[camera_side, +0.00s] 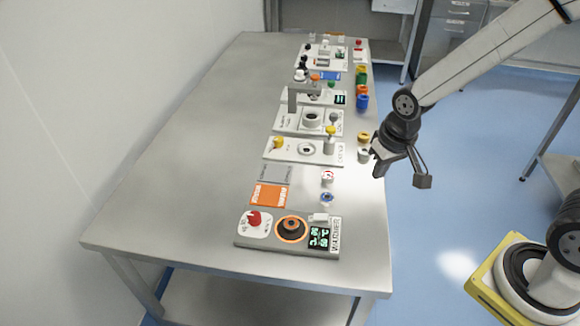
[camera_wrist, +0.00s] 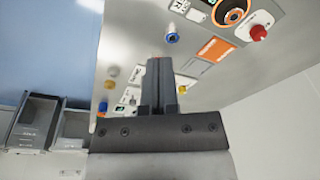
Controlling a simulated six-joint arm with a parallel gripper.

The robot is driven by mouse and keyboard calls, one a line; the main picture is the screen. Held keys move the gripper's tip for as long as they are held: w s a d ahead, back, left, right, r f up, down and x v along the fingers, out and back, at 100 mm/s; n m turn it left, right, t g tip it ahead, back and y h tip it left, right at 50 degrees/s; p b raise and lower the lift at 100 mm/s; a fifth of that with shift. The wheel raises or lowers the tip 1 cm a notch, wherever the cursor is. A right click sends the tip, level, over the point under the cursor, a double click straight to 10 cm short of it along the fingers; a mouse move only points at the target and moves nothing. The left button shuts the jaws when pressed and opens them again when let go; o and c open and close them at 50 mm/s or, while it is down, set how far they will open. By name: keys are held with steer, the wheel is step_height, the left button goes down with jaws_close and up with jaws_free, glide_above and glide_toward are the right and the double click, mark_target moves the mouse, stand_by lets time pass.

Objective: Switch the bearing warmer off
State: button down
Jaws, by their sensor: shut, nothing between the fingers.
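The bearing warmer (camera_side: 270,246) is a grey panel marked WARMER at the near end of the steel table. It carries a red knob (camera_side: 254,218) on a white plate at left, an orange-ringed black disc (camera_side: 291,228) in the middle, a lit green display (camera_side: 319,238) and a small white part (camera_side: 320,217) at right. In the wrist view the red knob (camera_wrist: 257,33) and orange ring (camera_wrist: 232,12) show at upper right, partly cut off. My gripper (camera_side: 379,168) is shut and empty, beyond the table's right edge, apart from the warmer; its fingers (camera_wrist: 159,62) also show in the wrist view.
Small pieces, one with a blue ring (camera_side: 326,198), stand near the right edge. Orange and grey cards (camera_side: 269,195) lie behind the warmer. Farther back are several panels with a yellow knob (camera_side: 278,142) and posts. The table's left side (camera_side: 170,170) is clear.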

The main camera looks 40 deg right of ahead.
steer(key=s, duration=0.1)
steer(key=s+d+n, duration=0.1)
steer(key=s, duration=0.1)
steer(key=s+n, duration=0.1)
steer(key=shift+s+d+t, duration=0.25)
steer(key=shift+d+t, duration=0.1)
steer(key=shift+t, duration=0.05)
steer(key=c, duration=0.7)
jaws_free()
steer(key=shift+w, duration=0.1)
steer(key=o, duration=0.3)
steer(key=shift+w+a, duration=0.1)
steer(key=shift+w, duration=0.1)
steer(key=m+g+h, duration=0.1)
steer(key=m+g, duration=0.3)
steer(key=m, duration=0.5)
glide_toward(321, 217)
steer(key=shift+a+f, duration=0.15)
steer(key=shift+f, duration=0.1)
steer(key=shift+s+d+f, duration=0.15)
steer(key=shift+f, duration=1.1)
steer(key=shift+s+d+f, duration=0.15)
steer(key=shift+f, duration=1.15)
steer(key=shift+s+d+f, duration=0.15)
steer(key=shift+d+f, duration=0.05)
steer(key=shift+f, duration=1.05)
